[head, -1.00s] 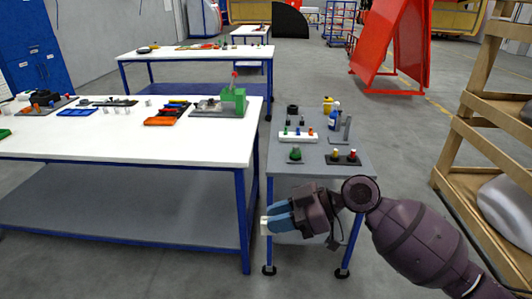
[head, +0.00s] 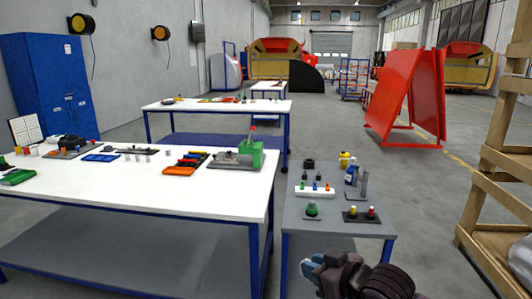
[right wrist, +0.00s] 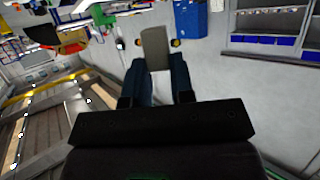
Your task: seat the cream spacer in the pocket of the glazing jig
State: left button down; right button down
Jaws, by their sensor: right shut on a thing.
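My right gripper (head: 313,264) is at the bottom edge of the head view, in front of the grey side table. Its blue fingers also show in the right wrist view (right wrist: 159,82), shut on a pale block, the cream spacer (right wrist: 155,50), which looks greyish in shade and sticks out beyond the fingertips. A grey fixture with a green block and a red-tipped handle, apparently the glazing jig (head: 232,162), stands at the right end of the white table, well away from the gripper. Its pocket cannot be made out. My left gripper is not in view.
The white table (head: 130,205) carries orange and blue trays and small parts. The grey side table (head: 318,228) holds bottles, a white rack (head: 314,190) and coloured knobs. A red frame (head: 405,95) and wooden shelving (head: 500,150) stand right. A floor gap separates the tables.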

jog(key=s+d+f+m+t+h, duration=0.2)
jog(key=s+d+f+m+h, duration=0.2)
jog(key=d, duration=0.6)
jog(key=s+m+h, duration=0.2)
jog(key=m+h, duration=0.1)
jog(key=h, duration=0.1)
jog(key=shift+s+d+m+t, duration=0.25)
jog(key=shift+s+m+t, duration=0.05)
jog(key=shift+s+t, duration=0.1)
jog(key=shift+w, duration=0.15)
